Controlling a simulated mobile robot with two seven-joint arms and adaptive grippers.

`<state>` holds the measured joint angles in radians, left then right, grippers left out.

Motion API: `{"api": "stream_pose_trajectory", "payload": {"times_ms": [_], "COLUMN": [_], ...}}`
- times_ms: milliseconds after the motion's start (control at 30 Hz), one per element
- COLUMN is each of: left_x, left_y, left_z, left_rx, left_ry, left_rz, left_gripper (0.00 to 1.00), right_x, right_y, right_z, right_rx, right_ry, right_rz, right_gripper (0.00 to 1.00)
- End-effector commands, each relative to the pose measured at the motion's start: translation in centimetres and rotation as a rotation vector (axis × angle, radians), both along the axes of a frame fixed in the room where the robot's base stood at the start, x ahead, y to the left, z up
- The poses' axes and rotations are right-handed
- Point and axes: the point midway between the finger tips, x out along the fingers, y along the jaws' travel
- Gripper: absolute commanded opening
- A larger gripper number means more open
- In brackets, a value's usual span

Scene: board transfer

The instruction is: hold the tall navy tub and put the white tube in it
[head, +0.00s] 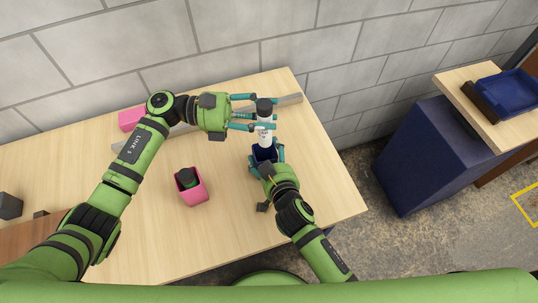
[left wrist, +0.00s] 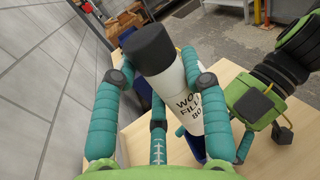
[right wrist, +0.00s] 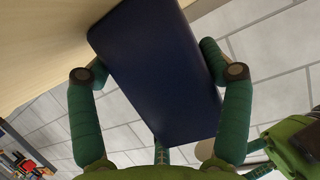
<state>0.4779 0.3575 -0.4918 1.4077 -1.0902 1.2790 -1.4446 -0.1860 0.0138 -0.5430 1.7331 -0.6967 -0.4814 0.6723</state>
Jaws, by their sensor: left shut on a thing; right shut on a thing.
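The white tube (head: 265,133) has a black cap and dark lettering. It stands about upright in the head view, its lower end at the mouth of the tall navy tub (head: 263,153); how far inside it is I cannot tell. My left gripper (head: 262,113) is shut on the tube, which also shows in the left wrist view (left wrist: 187,98) between the fingers. My right gripper (head: 266,162) is shut on the tub, below the left one. The tub fills the middle of the right wrist view (right wrist: 155,70), with a finger on each side.
A pink block (head: 131,118) and a grey bar (head: 291,99) lie near the wall. A blue tray (head: 512,91) sits on a separate stand at right. The table's right front is clear.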

Motion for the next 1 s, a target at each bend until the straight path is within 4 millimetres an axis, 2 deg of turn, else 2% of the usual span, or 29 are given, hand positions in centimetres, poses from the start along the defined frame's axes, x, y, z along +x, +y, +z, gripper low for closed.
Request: {"api": "stream_pose_trajectory", "payload": {"times_ms": [733, 1000], "left_x": [0.0, 0.0], "left_y": [0.0, 0.0], "left_z": [-5.3, -5.9], "left_rx": [-0.001, -0.001], "left_ry": [0.002, -0.001], "left_rz": [0.000, -0.001], "left_gripper": [0.09, 0.09], "right_x": [0.0, 0.0], "right_y": [0.0, 0.0], "right_z": [-0.1, -0.1], "right_rx": [-0.002, -0.002], "right_ry": [0.003, 0.003], "right_rz": [-0.001, -0.001], "right_gripper": [0.46, 0.46]}}
